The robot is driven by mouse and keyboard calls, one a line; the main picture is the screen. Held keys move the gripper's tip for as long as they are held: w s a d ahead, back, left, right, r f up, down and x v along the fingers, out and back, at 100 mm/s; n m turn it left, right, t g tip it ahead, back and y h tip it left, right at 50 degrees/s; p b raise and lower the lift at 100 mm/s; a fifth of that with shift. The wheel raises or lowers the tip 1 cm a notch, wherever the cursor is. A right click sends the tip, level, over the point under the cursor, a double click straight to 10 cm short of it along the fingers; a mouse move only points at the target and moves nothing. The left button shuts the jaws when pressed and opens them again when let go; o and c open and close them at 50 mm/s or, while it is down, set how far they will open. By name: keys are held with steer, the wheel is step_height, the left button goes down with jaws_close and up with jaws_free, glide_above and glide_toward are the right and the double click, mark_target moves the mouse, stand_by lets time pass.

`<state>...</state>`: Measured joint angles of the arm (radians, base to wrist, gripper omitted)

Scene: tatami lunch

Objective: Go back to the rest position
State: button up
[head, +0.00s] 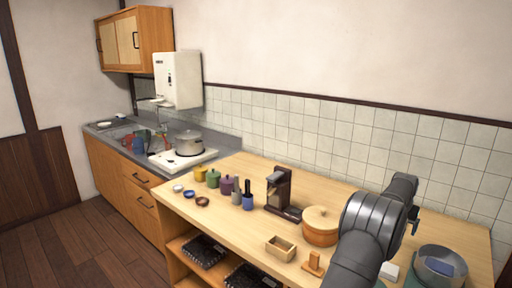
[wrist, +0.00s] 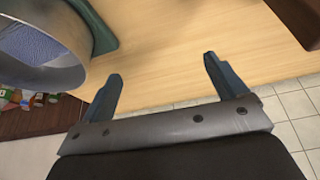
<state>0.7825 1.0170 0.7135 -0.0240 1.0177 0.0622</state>
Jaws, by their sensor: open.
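My gripper (wrist: 160,85) shows in the wrist view with its two fingers spread wide apart and nothing between them. Bare light wood counter lies below and beyond the fingers. In the head view my dark arm rises at the right front of the counter (head: 258,172) and hides part of it. The gripper's fingers cannot be made out clearly there. A round metal pot (head: 441,265) with something blue inside stands right of my arm. In the wrist view the metal pot (wrist: 72,73) is at the upper left, apart from the fingers.
A round wooden tub with a lid (head: 320,226) stands just left of my arm. A small wooden box (head: 280,248), a dark brown device (head: 279,192) and several small coloured pots (head: 213,178) stand further left. A tiled wall (head: 330,130) runs behind the counter.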

step_height(320, 180, down, 10)
steer(key=shift+s+r, duration=0.15)
steer(key=shift+r, duration=0.05)
steer(key=shift+d+v, duration=0.15)
steer(key=shift+v, duration=1)
steer(key=shift+d+v, duration=0.15)
steer(key=shift+v, duration=0.95)
steer(key=shift+r, duration=0.1)
steer(key=shift+o, duration=1.1)
